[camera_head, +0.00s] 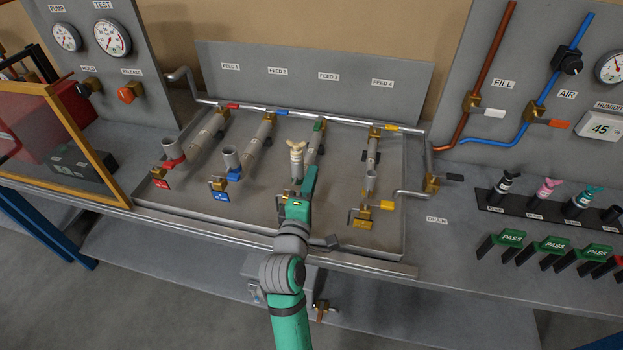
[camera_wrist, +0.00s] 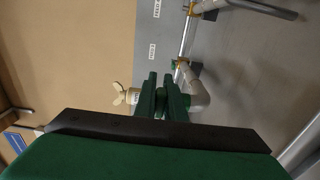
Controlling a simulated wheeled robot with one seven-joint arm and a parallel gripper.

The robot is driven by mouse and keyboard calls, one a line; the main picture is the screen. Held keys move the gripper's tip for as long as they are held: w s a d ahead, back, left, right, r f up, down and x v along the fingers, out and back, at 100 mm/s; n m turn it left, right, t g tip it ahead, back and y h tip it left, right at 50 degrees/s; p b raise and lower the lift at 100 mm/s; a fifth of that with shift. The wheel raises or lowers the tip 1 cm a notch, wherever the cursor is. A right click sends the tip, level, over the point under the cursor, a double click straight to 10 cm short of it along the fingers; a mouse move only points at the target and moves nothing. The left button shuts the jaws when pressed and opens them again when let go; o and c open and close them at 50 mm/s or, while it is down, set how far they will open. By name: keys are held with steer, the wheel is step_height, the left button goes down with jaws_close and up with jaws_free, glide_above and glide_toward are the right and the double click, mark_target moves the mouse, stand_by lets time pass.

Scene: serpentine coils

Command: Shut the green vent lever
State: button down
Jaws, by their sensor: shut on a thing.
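My gripper (camera_head: 308,182) is at the lower end of the third pipe line, under the FEED 3 label. In the wrist view its two dark green fingers (camera_wrist: 165,92) are closed on a narrow green piece (camera_wrist: 161,98), which looks like the green vent lever. In the head view my gripper and arm hide that lever and its valve. A beige winged cap (camera_head: 297,148) stands upright just left of my gripper; it also shows in the wrist view (camera_wrist: 126,97). Another small green handle (camera_head: 318,126) sits at the upper end of the same line.
The red line's lower valve (camera_head: 172,162) and the blue line's cup (camera_head: 231,158) stand to the left. The yellow lower lever (camera_head: 387,205) is close on the right. A metal rail (camera_head: 330,119) runs behind. The tray floor (camera_head: 338,215) is bare between the lines.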

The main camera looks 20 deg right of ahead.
steer(key=c, duration=1.8)
jaws_free()
steer(key=shift+c, duration=0.2)
steer(key=shift+s, duration=0.1)
steer(key=v, duration=1)
steer(key=shift+s+a, duration=0.2)
steer(key=shift+s, duration=0.05)
steer(key=shift+f, duration=0.1)
steer(key=s+a+f+m+y, duration=0.1)
steer(key=s+a+f+y, duration=0.35)
steer(key=s+f, duration=0.2)
steer(key=s+a+f+m+y, duration=0.2)
steer(key=s+a+f+y, duration=0.1)
steer(key=s+a+f, duration=0.4)
steer(key=s+a+f+m+y, duration=0.2)
steer(key=s+m, duration=0.6)
steer(key=s, duration=0.9)
steer(key=shift+f, duration=0.55)
